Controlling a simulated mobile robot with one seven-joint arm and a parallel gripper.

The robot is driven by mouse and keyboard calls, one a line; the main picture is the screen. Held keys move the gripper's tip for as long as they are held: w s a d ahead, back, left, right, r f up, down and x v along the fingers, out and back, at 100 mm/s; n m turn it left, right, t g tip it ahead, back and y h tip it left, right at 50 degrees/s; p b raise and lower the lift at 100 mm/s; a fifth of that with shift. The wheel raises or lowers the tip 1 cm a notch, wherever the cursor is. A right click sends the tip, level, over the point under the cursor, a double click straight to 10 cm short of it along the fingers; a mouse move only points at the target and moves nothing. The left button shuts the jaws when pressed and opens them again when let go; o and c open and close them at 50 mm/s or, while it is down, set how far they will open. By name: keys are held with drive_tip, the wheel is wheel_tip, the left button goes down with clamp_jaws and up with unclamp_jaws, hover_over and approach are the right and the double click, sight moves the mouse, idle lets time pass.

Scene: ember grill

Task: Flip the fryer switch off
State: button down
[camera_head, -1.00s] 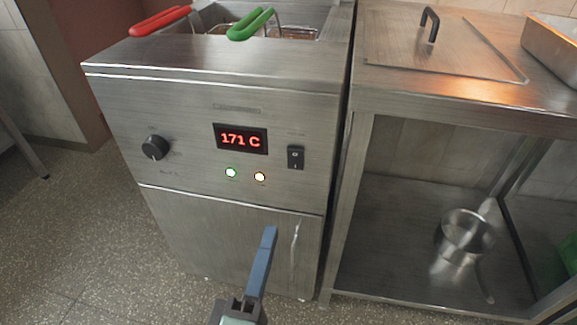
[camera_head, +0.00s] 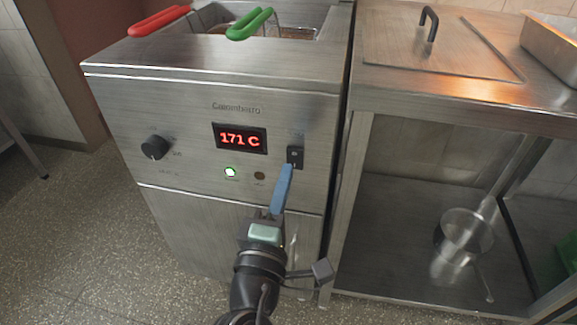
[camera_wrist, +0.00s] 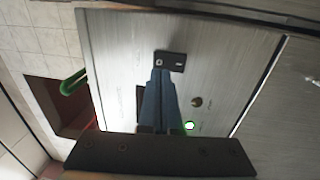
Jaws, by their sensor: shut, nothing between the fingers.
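The fryer (camera_head: 200,110) is a steel cabinet with a front panel. Its black rocker switch (camera_head: 295,155) sits right of the red display (camera_head: 240,138), which reads 171 C. The green light (camera_head: 230,172) is lit and the light (camera_head: 259,175) to its right is dark. My gripper (camera_head: 287,170) is shut and empty, its blue fingertips at the lower edge of the switch in the head view. In the wrist view the fingertips (camera_wrist: 160,75) reach the edge of the switch (camera_wrist: 170,61). I cannot tell whether they touch it. The fingers hide part of the display there.
A black knob (camera_head: 155,147) is at the panel's left. Red (camera_head: 160,20) and green (camera_head: 250,24) basket handles stick out above the fryer's top. A steel counter (camera_head: 450,85) adjoins on the right, with a pot (camera_head: 465,235) on its lower shelf. Floor is clear at left.

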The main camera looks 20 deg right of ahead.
sight(292, 154)
drive_tip(key=shift+x, duration=1.5)
drive_tip(key=shift+r, duration=0.15)
drive_tip(key=shift+w+r+p, duration=0.1)
drive_tip(key=shift+r+p, duration=0.1)
drive_tip(key=shift+p, duration=0.8)
drive_tip(key=shift+f, duration=0.2)
